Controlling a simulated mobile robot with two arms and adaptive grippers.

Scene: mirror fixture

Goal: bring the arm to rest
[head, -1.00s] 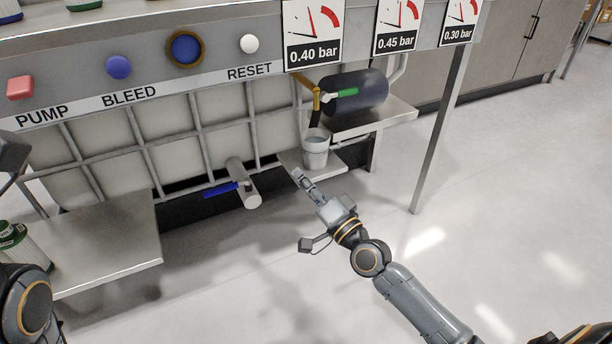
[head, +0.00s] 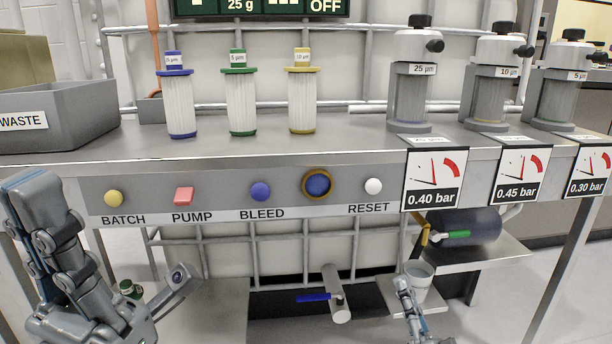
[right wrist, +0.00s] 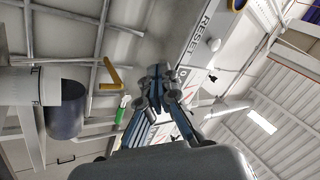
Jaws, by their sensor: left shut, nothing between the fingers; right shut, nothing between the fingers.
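My right gripper (head: 405,285) shows low in the head view, its fingers shut and empty, in front of the white cup (head: 420,272) on the low shelf. Whether it touches the cup is unclear. In the right wrist view the shut fingers (right wrist: 162,75) point toward the panel's underside, with nothing between them. My left gripper (head: 36,190) is raised at the left edge of the head view, in front of the bench, shut and empty.
The bench (head: 300,157) carries several filters, housings and a grey waste bin (head: 60,125). Below its button panel are a blue-handled valve (head: 335,295), a green-handled valve (head: 456,234) and a dark cylinder (head: 478,226). Bench legs stand at the right.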

